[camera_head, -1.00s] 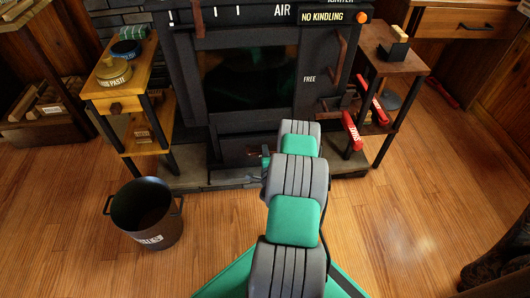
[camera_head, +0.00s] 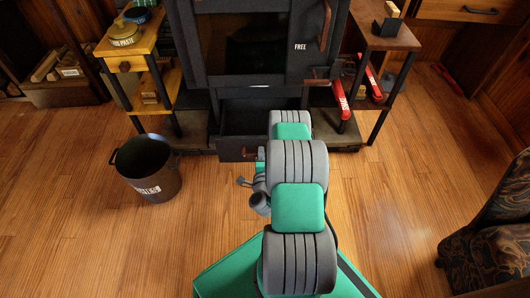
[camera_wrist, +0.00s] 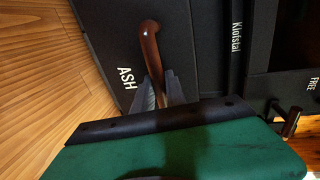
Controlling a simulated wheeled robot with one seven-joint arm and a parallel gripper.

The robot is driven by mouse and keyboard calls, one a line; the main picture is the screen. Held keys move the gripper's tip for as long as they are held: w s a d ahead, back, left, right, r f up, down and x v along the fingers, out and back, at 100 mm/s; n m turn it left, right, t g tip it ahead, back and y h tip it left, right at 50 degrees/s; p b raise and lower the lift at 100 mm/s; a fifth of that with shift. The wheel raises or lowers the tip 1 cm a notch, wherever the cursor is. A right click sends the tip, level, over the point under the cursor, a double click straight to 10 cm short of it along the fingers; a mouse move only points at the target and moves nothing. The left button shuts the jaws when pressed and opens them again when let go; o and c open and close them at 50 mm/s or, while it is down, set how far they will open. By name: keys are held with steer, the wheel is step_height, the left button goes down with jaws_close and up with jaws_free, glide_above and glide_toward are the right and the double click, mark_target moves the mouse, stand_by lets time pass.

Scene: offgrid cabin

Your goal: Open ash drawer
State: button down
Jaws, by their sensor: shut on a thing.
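The ash drawer (camera_head: 230,147) is a dark box low in the middle of the black stove, and it stands pulled out, with its dark inside showing from above. Its front, lettered ASH, fills the upper left of the wrist view (camera_wrist: 100,42). A curved brown handle (camera_wrist: 150,45) is on that front. My gripper (camera_wrist: 159,90) is shut on the handle, with one finger on each side of its lower end. In the head view my arm hides most of the gripper and the right part of the drawer front.
A black ash bucket (camera_head: 147,168) stands on the floor left of the drawer. A yellow side table (camera_head: 128,48) and a brown side table (camera_head: 385,38) flank the stove. A patterned armchair (camera_head: 490,240) is at the right.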

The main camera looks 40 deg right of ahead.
steer(key=shift+s, duration=0.15)
steer(key=c, duration=1.6)
jaws_free()
steer(key=shift+o, duration=1.1)
steer(key=shift+a, duration=0.1)
steer(key=p+v, duration=0.3)
steer(key=v, duration=0.4)
steer(key=shift+s+a, duration=0.2)
steer(key=shift+s, duration=0.05)
